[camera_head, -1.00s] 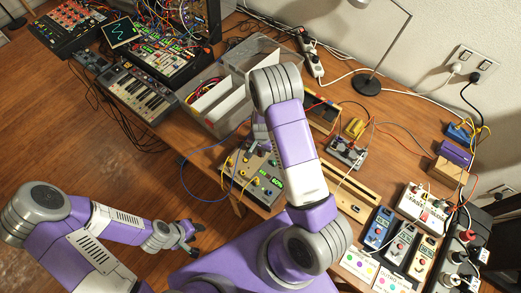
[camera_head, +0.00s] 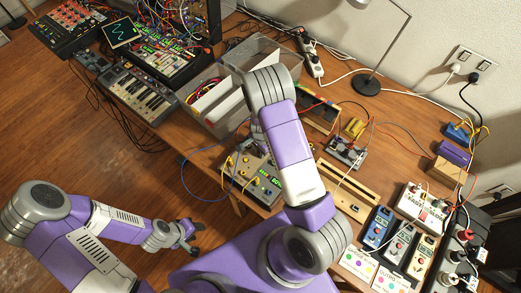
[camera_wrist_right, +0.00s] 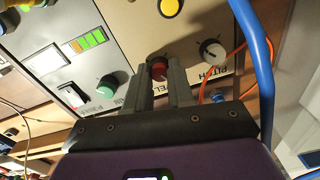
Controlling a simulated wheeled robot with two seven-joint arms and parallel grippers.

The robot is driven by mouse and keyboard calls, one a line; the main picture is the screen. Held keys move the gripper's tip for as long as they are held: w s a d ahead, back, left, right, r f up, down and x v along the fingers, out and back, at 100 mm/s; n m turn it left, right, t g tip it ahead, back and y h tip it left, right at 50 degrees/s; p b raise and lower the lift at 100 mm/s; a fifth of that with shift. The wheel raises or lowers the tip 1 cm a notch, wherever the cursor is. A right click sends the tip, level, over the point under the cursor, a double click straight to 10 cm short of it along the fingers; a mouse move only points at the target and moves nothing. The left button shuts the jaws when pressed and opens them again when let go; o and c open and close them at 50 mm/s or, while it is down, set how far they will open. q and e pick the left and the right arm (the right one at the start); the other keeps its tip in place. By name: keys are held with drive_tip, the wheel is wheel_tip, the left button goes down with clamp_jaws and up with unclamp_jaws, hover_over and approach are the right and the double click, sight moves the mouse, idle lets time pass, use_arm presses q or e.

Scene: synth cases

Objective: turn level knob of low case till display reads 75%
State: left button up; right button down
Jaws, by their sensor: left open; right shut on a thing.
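I cannot read the display's number now. In the right wrist view, the case's panel (camera_wrist_right: 135,25) fills the upper part. My right gripper (camera_wrist_right: 160,78) is shut on a red knob (camera_wrist_right: 157,69), whose label is partly hidden and ends in "EL". My left gripper (camera_head: 189,237) is open and empty, left of the table, away from the case.
A blue cable (camera_wrist_right: 258,50) and an orange cable (camera_wrist_right: 232,65) run close beside my right gripper. A green knob (camera_wrist_right: 112,83) is on its other side. A clear bin (camera_head: 215,120) stands behind the case, and a wooden strip (camera_head: 347,190) lies to its right.

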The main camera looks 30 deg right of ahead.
drive_tip(key=c, duration=1)
unclamp_jaws()
drive_tip(key=shift+s+r+p, duration=0.1)
drive_tip(key=shift+r+p, duration=0.5)
drive_tip(key=shift+r, duration=3.2)
drive_tip(key=shift+r, duration=0.1)
